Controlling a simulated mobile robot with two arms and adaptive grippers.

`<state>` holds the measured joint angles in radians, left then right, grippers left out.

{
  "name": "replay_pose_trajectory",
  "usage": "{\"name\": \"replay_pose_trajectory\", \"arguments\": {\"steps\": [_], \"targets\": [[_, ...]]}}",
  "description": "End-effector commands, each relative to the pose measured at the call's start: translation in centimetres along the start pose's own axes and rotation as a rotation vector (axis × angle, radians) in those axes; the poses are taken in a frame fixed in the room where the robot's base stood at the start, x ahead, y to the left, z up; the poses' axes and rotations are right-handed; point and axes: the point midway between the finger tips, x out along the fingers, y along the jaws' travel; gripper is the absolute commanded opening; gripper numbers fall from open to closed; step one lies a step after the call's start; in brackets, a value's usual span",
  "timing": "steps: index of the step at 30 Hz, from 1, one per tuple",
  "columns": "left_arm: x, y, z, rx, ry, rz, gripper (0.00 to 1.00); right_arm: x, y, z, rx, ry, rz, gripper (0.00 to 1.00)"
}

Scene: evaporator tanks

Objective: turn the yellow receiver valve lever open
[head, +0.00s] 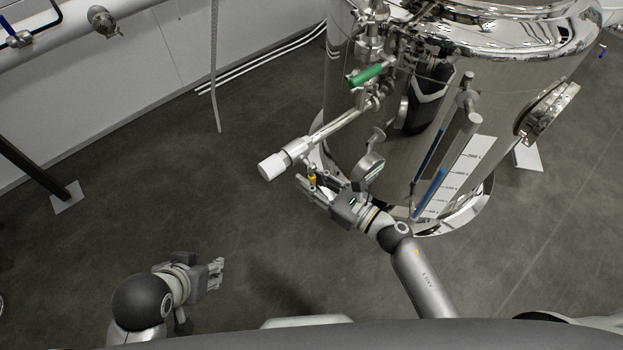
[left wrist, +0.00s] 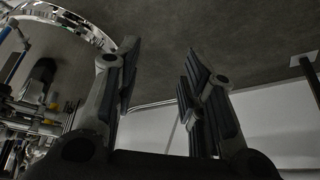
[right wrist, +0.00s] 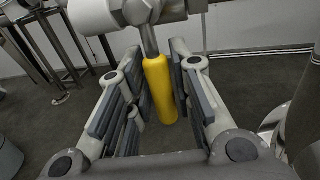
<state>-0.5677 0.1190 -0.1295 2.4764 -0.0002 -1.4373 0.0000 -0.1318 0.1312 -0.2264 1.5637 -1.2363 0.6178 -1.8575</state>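The yellow valve lever (head: 312,178) hangs below the white-capped end of a steel pipe at the tank. In the right wrist view the yellow lever (right wrist: 160,88) points down from its metal stem, between the spread fingers of my right gripper (right wrist: 152,95). It is nearer the right finger, with a visible gap to the left finger. In the head view my right gripper (head: 315,188) is at the lever, partly overlapping it. My left gripper (head: 217,273) is low on the left, far from the valve; its fingers stand apart and empty in the left wrist view (left wrist: 160,90).
The polished steel tank (head: 400,165) stands right of the valve, with a level gauge (head: 430,165) on its side. A green-handled valve (head: 368,75) sits higher on the pipework. The dark floor (head: 240,150) left of the valve is clear.

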Motion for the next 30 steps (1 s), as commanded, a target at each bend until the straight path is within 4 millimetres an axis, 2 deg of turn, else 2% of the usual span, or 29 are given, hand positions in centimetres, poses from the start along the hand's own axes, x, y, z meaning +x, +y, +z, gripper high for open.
{"name": "replay_pose_trajectory", "arguments": {"steps": [1,4,20,30], "targets": [[0.0,0.0,0.0,0.0,0.0,0.0,0.38,0.0,0.0,0.0,0.0,0.0,0.0,0.11],[0.0,0.0,0.0,0.0,0.0,0.0,0.38,0.0,0.0,0.0,0.0,0.0,0.0,0.0],[0.2,0.1,-0.5,0.001,0.025,0.002,0.38,0.0,0.3,-0.1,0.05,-0.009,0.001,0.0],[0.6,0.6,-4.2,0.006,0.19,0.012,0.38,0.3,1.6,0.1,0.287,-0.057,0.001,0.0]]}}
